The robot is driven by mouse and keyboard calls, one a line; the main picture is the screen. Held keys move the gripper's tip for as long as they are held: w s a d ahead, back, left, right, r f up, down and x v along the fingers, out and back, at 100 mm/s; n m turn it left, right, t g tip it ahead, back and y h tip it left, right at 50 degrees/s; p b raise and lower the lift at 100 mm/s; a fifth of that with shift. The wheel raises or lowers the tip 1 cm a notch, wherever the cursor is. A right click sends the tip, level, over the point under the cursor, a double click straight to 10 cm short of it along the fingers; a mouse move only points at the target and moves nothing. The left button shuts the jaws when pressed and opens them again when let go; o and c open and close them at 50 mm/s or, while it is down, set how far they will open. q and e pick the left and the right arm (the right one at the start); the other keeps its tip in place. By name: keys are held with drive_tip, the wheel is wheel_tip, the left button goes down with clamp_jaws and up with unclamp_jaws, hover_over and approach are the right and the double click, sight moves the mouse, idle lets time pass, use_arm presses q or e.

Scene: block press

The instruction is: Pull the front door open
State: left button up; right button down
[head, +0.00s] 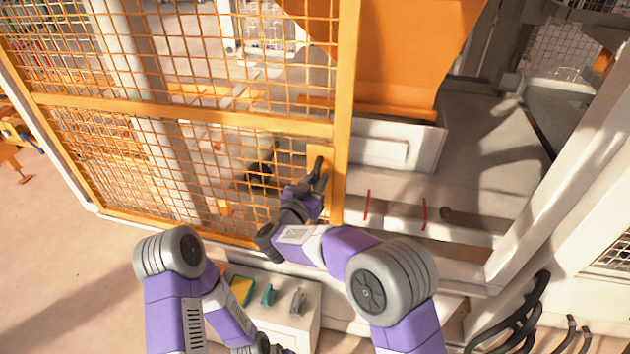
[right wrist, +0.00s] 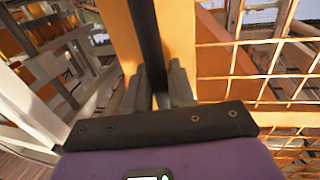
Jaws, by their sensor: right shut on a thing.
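The front door (head: 180,113) is an orange-framed mesh panel on the left of the head view. Its right edge is a thick orange upright, and to the right of it a wide gap shows the inside of the press. A dark bar handle (head: 319,164) stands on this upright; it also shows in the right wrist view (right wrist: 147,35). My right gripper (head: 316,184) is shut on the handle, with its grey fingers (right wrist: 160,88) on both sides of the bar.
A white box (head: 300,328) with a yellow, a teal and a grey item on top stands below my right arm. A white post (head: 560,200) bounds the opening on the right. Black hoses (head: 520,318) hang at the lower right. The floor at left is clear.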

drive_tip(key=shift+a, duration=0.2)
drive_tip(key=c, duration=1.1)
unclamp_jaws()
drive_tip(key=shift+w, duration=0.1)
drive_tip(key=v, duration=0.7)
drive_tip(key=shift+s+a, duration=0.15)
drive_tip(key=shift+s, duration=0.15)
drive_tip(key=shift+f, duration=0.1)
